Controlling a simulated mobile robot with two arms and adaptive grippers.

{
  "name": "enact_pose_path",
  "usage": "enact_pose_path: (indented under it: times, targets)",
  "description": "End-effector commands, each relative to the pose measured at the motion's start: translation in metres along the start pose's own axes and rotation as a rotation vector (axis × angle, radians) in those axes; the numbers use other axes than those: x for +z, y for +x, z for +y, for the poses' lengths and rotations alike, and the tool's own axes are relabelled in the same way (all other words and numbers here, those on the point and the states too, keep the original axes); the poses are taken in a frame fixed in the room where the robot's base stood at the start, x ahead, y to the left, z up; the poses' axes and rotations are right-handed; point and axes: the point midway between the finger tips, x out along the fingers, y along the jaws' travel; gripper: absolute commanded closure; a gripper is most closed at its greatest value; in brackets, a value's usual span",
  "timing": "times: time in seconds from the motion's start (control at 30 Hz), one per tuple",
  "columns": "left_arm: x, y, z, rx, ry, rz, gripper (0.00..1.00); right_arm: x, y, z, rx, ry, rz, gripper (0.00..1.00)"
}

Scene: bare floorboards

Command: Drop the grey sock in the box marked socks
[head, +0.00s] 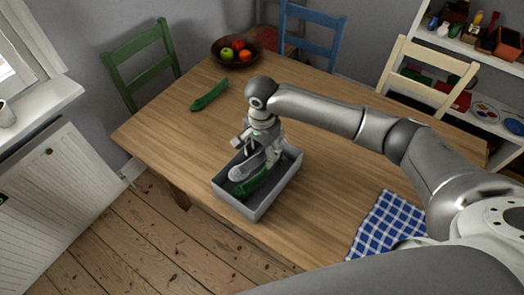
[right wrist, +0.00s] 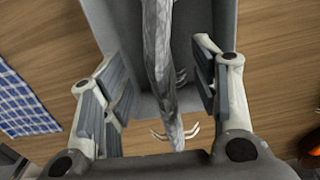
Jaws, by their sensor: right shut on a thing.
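A long green thing, perhaps a sock (head: 250,184), lies in the box beside the grey sock. I cannot see a marking on the box. My left gripper is out of view.
The wooden table (head: 310,205) has another long green thing (head: 209,95) near its far left, a fruit bowl (head: 236,63) at the back and a blue checked cloth (head: 385,225) at the right. Chairs stand around it. The tabletop left of the box is clear.

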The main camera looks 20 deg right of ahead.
Motion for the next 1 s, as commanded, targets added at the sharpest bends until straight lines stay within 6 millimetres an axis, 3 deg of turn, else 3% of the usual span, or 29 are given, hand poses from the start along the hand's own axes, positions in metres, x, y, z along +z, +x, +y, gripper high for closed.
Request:
enact_pose_path:
  times: [0.03, 0.3, 0.37, 0.6, 1.0]
  targets:
    - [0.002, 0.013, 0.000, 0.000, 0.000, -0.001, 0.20, 0.000, 0.011, 0.000, 0.000, 0.000, 0.001, 0.60]
    - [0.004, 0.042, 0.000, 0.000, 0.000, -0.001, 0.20, -0.001, 0.033, 0.000, 0.000, 0.001, 0.001, 0.60]
    - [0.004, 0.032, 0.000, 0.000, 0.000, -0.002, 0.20, 0.001, 0.035, 0.001, 0.003, 0.001, -0.002, 0.60]
    - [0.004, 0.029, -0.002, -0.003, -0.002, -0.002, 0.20, 0.000, 0.055, 0.000, 0.002, 0.000, 0.000, 0.60]
    - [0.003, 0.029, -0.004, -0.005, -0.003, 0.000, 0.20, 0.000, 0.058, 0.000, 0.000, 0.000, 0.000, 0.60]
